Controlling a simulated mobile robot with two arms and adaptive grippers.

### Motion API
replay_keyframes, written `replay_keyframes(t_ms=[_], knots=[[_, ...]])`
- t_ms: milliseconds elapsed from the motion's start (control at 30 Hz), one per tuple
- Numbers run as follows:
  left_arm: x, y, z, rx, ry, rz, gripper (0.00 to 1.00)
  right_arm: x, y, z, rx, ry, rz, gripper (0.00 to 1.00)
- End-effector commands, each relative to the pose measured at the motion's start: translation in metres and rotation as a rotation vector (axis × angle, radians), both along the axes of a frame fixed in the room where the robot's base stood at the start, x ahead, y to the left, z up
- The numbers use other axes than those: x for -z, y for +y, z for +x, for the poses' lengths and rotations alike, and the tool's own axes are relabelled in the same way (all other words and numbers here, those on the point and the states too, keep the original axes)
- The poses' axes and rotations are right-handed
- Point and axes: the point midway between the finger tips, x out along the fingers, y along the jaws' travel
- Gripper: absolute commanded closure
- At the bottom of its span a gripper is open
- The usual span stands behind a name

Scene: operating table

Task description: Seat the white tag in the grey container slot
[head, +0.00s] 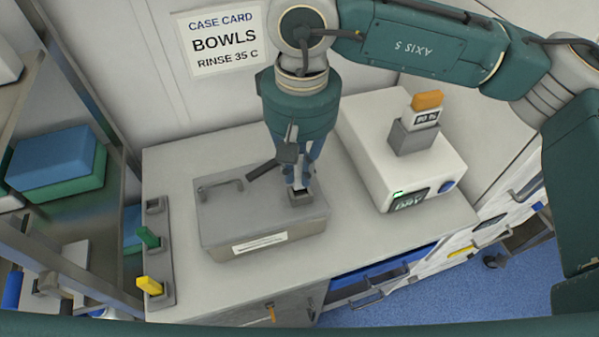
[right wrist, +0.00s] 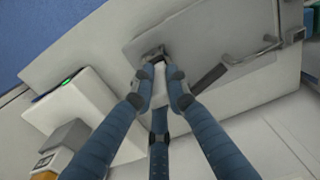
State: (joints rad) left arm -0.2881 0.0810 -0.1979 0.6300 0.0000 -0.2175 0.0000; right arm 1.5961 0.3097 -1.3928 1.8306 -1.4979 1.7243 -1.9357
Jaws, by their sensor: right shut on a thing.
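The grey container (head: 225,227) lies on the worktop with a small dark slot block (head: 307,200) on its lid near the right end. My right gripper (head: 301,184) points down just above this block and is shut on the white tag (head: 298,176). In the right wrist view, the white tag (right wrist: 158,76) shows between the fingertips (right wrist: 160,92), with the slot (right wrist: 153,53) right at its far end. The fingers hide part of the tag, and I cannot tell whether its end is inside the slot. My left gripper is not in view.
A white device (head: 365,143) with a grey holder (head: 413,136) and an orange-topped tag (head: 427,100) stands to the right. A rack (head: 165,270) with green and yellow tags is at the left. The container has a handle (head: 220,186) and dark latch (head: 263,169). The front worktop is clear.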

Motion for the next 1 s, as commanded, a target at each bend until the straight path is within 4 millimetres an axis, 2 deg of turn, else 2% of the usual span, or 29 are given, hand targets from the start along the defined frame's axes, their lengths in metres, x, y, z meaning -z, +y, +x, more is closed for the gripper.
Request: replay_keyframes(t_ms=[33,200,367,667,700,767,1000], knots=[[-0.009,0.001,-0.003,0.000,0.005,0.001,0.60,0.008,-0.002,-0.004,-0.004,0.009,-0.006,1.00],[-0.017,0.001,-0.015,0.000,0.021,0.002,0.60,0.028,-0.001,-0.003,-0.003,0.006,-0.003,1.00],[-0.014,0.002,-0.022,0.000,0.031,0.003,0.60,0.032,-0.001,-0.003,-0.004,0.004,-0.003,1.00],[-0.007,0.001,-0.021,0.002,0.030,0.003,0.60,0.036,-0.001,-0.003,-0.003,0.004,-0.003,1.00],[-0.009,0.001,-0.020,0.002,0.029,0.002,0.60,0.034,-0.001,-0.003,-0.003,0.004,-0.003,0.78],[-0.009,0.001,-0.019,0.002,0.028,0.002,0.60,0.034,-0.001,-0.003,-0.003,0.004,-0.003,0.67],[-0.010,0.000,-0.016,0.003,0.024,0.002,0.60,0.034,-0.001,-0.003,-0.003,0.005,-0.003,0.67]])
